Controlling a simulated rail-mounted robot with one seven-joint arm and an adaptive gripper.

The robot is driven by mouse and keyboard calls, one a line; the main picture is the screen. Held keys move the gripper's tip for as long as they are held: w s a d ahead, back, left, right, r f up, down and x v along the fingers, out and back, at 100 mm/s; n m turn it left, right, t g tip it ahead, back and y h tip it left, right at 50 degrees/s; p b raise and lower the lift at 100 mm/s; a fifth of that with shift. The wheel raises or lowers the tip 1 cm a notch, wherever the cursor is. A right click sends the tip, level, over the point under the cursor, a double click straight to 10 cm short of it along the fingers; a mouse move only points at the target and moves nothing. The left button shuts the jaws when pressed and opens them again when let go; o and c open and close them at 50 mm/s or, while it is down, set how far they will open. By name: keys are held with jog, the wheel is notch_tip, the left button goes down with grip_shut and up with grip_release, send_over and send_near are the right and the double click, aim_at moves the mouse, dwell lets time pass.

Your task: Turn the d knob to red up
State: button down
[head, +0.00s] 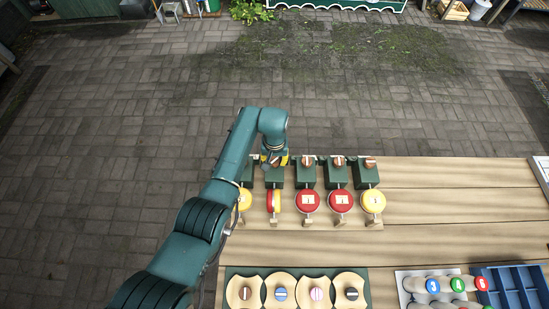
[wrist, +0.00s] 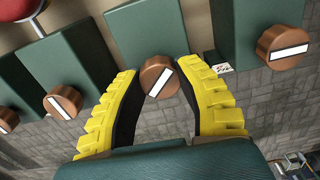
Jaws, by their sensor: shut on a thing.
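A brown round knob (wrist: 159,78) with a white bar sits on the front of a dark green block (wrist: 146,32). The bar is tilted. My gripper (wrist: 163,72) has yellow fingers with dark pads closed on this knob. In the head view my gripper (head: 275,160) is at the second block (head: 275,181) from the left in the row. The disc (head: 274,201) on that block is turned nearly edge-on, with red and yellow both showing. I cannot read a letter that marks this knob as d.
Neighbouring knobs (wrist: 62,102) and (wrist: 283,52) stand close on either side. The other discs are yellow at far left (head: 245,200), red at third (head: 308,201) and fourth (head: 341,201), yellow at far right (head: 373,201).

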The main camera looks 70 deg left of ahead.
aim_at(275, 160)
jog(key=n, duration=0.4)
jog(key=shift+n+p, duration=0.3)
jog(key=shift+p, duration=0.1)
jog(key=shift+f+n, duration=0.1)
jog(key=shift+n, duration=2.2)
jog(key=c, duration=0.6)
grip_release()
notch_tip(275, 160, up, 12)
